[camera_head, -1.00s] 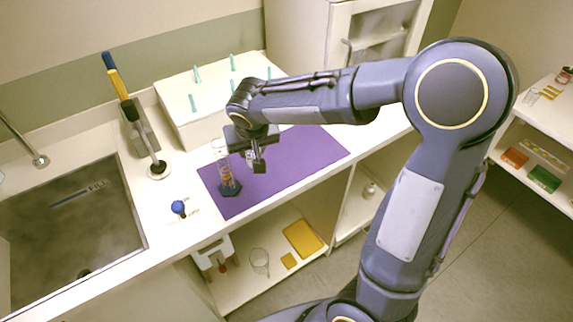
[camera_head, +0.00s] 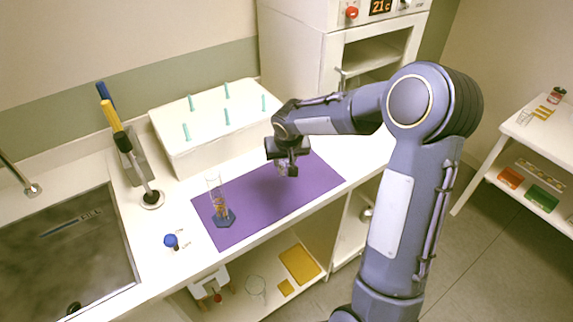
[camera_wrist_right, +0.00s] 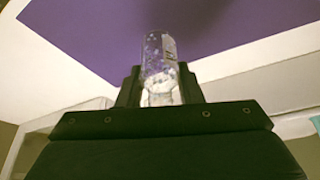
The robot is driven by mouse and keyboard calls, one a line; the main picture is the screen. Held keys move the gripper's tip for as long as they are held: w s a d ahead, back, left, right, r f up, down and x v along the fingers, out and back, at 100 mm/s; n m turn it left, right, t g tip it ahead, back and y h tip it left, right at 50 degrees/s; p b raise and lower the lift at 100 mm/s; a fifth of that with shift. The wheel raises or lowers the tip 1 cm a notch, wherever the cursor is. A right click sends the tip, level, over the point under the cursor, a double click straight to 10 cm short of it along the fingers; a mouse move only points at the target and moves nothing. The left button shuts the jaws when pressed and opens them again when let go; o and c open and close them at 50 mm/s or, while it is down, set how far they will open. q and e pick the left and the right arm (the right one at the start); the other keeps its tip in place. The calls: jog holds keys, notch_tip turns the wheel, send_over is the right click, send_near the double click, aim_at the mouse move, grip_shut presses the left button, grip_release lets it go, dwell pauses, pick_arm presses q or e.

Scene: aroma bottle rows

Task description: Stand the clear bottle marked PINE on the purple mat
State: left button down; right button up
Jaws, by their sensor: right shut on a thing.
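The purple mat (camera_head: 270,199) lies on the white counter, and it also fills the upper wrist view (camera_wrist_right: 95,35). My right gripper (camera_head: 289,168) is above the mat's back right part. In the wrist view its dark fingers (camera_wrist_right: 160,92) are shut on a clear bottle (camera_wrist_right: 158,55) with a small label at its side. I cannot read the label, and whether the bottle touches the mat cannot be told. The bottle is hardly visible in the head view. My left gripper is not in view.
A white rack with teal pegs (camera_head: 215,137) stands behind the mat. A blue-topped item (camera_head: 171,241) is left of the mat, by the sink (camera_head: 60,250). The mat's middle is clear.

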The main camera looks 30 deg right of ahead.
jog(key=f, duration=0.3)
jog(key=shift+w+d+f, duration=0.15)
jog(key=shift+d+f, duration=0.05)
jog(key=shift+d, duration=0.2)
jog(key=shift+f, duration=0.3)
jog(key=shift+f, duration=0.1)
jog(key=o, duration=1)
